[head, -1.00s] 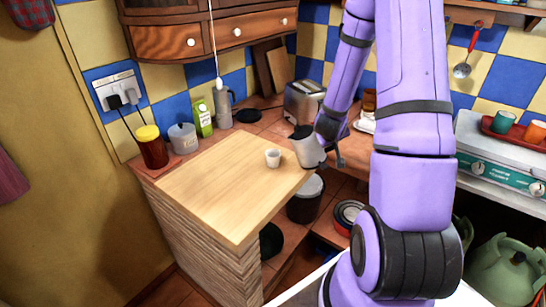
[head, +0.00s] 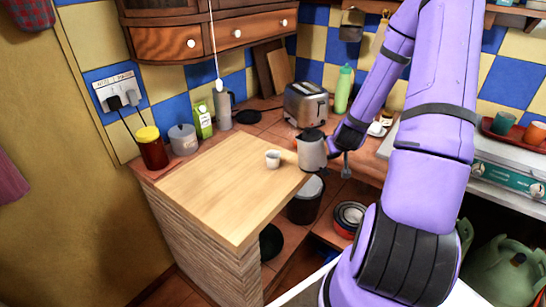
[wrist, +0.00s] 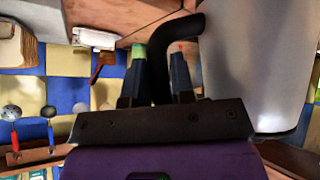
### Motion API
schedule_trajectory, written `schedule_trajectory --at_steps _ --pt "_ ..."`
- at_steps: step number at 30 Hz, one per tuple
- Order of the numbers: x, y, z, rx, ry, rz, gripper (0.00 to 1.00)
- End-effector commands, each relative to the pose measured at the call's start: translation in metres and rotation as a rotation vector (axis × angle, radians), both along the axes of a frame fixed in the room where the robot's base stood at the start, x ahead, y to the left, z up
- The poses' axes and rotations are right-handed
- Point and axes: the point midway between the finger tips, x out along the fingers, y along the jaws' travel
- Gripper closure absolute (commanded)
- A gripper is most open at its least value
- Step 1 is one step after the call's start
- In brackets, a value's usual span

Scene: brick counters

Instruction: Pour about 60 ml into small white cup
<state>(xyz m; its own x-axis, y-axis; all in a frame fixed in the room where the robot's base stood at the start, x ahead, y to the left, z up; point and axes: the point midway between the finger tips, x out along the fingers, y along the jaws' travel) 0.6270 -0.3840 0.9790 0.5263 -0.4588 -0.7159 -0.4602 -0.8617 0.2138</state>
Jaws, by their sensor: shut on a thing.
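The small white cup (head: 272,159) stands upright on the light wooden board near its right side. What is inside it cannot be made out. A grey metal jug (head: 311,152) with a dark lid is just right of the cup, apart from it and close to upright. My gripper (head: 332,147) is at the jug's right side. In the wrist view my gripper (wrist: 159,62) is shut on the jug's black handle (wrist: 188,28), and the jug's body (wrist: 255,65) fills the right. The level inside the jug is hidden.
The wooden board (head: 215,195) is mostly clear. A yellow-lidded jar (head: 152,150), a translucent container (head: 183,140) and a green carton (head: 202,120) line the back left. A toaster (head: 306,104) and a green bottle (head: 343,88) stand behind the jug.

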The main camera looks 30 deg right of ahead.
Motion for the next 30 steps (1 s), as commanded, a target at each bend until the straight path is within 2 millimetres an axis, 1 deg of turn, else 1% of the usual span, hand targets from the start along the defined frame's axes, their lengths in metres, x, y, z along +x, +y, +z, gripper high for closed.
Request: schedule_trajectory --at_steps 15,21,30 --pt "-0.003 -0.006 -0.007 0.054 -0.054 -0.007 1.00" --pt "-0.005 -0.006 -0.015 0.084 -0.070 -0.005 1.00" --pt "-0.006 -0.009 -0.019 0.113 -0.098 -0.006 1.00"
